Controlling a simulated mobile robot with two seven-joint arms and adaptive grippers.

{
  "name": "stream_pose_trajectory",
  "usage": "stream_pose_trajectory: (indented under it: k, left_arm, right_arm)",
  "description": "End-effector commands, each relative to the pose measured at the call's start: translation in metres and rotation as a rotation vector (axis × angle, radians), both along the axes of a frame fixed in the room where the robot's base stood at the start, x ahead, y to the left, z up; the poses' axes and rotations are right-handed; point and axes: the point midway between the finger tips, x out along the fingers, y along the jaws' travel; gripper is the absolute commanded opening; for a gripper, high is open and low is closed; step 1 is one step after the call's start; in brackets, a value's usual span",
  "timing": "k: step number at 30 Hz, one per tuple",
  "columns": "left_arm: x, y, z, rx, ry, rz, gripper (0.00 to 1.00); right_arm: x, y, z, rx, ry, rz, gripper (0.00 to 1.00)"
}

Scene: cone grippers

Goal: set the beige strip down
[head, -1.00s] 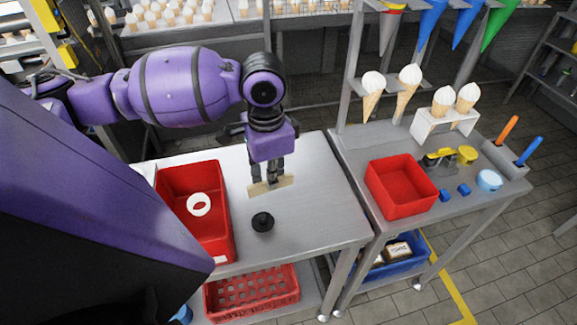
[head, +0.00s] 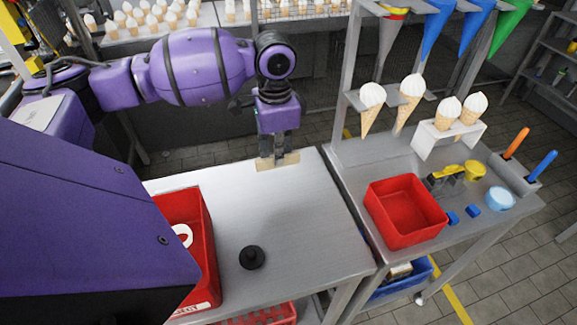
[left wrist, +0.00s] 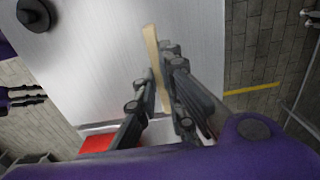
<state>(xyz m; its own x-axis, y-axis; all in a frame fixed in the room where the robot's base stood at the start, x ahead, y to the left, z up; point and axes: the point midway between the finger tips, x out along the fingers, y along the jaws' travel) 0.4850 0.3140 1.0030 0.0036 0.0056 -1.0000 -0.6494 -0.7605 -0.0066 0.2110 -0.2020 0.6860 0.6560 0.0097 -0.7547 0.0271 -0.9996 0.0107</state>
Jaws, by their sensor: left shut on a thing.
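The beige strip (head: 291,158) is in the jaws of my left gripper (head: 277,160), close to the far edge of the steel table (head: 300,215). In the left wrist view the strip (left wrist: 150,42) stands out between the two dark fingers (left wrist: 156,92), which are shut on it. I cannot tell whether the strip touches the tabletop. At the left edge of the left wrist view, what looks like my right gripper (left wrist: 24,96) shows small, its two fingers apart and empty. It is not in the head view.
A black round knob-like piece (head: 252,257) stands on the table. A red bin (head: 204,250) with a white ring (head: 182,236) is at the left. Another red bin (head: 405,212) and small blue cubes (head: 473,210) are on the right table. The tabletop's middle is clear.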

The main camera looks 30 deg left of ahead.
Motion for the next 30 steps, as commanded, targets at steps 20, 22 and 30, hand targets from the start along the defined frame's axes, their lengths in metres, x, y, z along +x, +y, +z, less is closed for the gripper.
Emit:
stream_pose_trajectory:
  k: [20,22,30]
  left_arm:
    - [0.034,-0.004,-0.073,0.000,0.001,0.000,0.00]
    - [0.035,-0.003,-0.073,0.001,-0.001,0.000,0.00]
    - [0.035,-0.003,-0.075,0.000,-0.001,0.000,0.00]
  right_arm:
    - [0.006,-0.002,-0.004,-0.002,-0.014,-0.007,0.40]
    - [0.006,-0.002,-0.003,-0.002,-0.014,-0.006,0.40]
    - [0.006,-0.001,-0.002,-0.001,-0.015,-0.005,0.40]
